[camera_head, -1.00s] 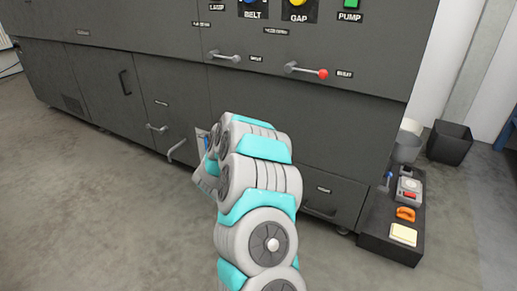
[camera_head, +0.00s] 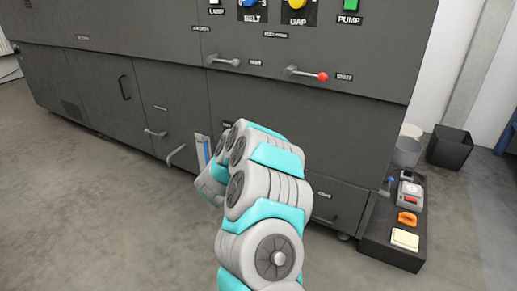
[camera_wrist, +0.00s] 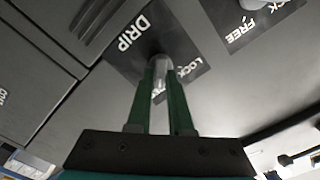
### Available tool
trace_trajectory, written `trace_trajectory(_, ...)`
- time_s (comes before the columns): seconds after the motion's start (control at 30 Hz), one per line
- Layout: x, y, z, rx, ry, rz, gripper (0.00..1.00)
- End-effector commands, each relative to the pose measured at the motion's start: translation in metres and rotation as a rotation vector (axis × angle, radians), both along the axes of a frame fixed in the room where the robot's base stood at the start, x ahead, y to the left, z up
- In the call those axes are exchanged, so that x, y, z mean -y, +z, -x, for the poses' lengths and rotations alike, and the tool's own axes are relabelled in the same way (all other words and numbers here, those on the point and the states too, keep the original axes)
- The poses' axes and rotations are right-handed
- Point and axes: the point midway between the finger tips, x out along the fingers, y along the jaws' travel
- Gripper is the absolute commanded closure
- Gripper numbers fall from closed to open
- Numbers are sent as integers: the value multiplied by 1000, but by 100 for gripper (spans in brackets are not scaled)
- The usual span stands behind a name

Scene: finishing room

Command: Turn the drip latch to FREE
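In the wrist view, the black DRIP plate (camera_wrist: 124,56) is on the grey machine front, with a white LOCK mark to the right of the latch. The drip latch (camera_wrist: 161,66), a pale metal handle, stands out from this plate. My gripper (camera_wrist: 160,70) has its two green fingers close together, one on each side of the handle, and looks shut on it. Some white lettering shows between the fingers, partly hidden, so I cannot read it. In the head view my arm hides the latch and the fingers.
A second plate marked FREE (camera_wrist: 243,33) with its own knob is close to the right in the wrist view. In the head view, a red-tipped lever (camera_head: 307,73) and a grey lever (camera_head: 223,60) stick out above. A low black bench (camera_head: 391,250) stands at right. The floor at left is clear.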

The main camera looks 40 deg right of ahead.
Motion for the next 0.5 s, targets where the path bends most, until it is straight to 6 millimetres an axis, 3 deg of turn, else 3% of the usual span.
trace_trajectory(0.03,0,0,0,0,0,0,75)
trace_trajectory(0.23,0,0,0,-1,0,0,52)
trace_trajectory(0.5,-1,0,0,-1,1,1,52)
